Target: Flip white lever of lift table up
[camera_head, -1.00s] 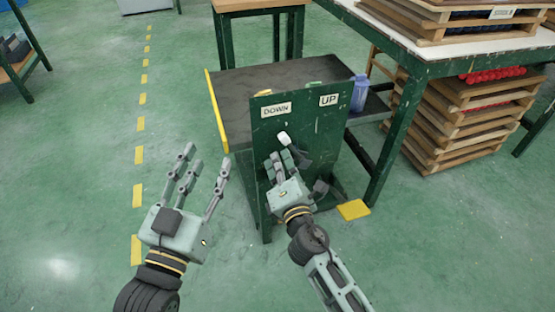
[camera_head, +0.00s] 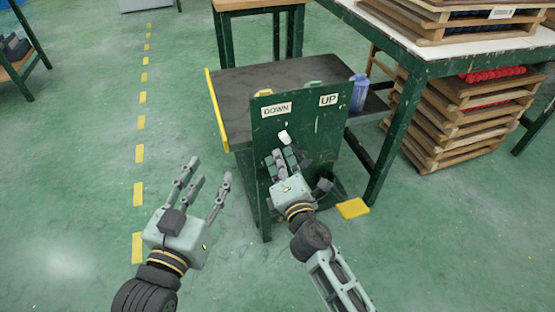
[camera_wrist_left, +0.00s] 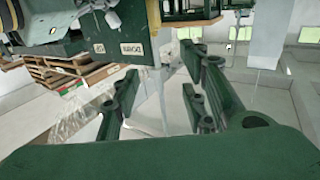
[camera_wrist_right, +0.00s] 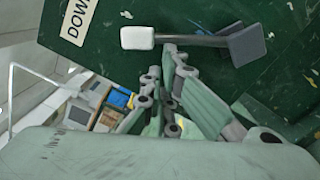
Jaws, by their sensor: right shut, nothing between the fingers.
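The white lever (camera_head: 284,137) sits on the green front panel (camera_head: 328,126) of the lift table, between the DOWN label (camera_head: 277,109) and the UP label (camera_head: 328,100). In the right wrist view its white tip (camera_wrist_right: 137,38) is on the left, on a grey rod running to a dark mount, with the DOWN label (camera_wrist_right: 79,18) nearby. My right gripper (camera_head: 282,158) is shut and empty, just below the lever in the head view. Whether its fingers touch the lever I cannot tell. My left gripper (camera_head: 204,180) is open and empty, left of the panel and away from it.
The dark platform (camera_head: 270,82) of the lift table lies behind the panel. A blue bottle (camera_head: 359,93) stands at its right. A green-legged table (camera_head: 403,125) and stacked wooden crates (camera_head: 455,120) are at the right.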

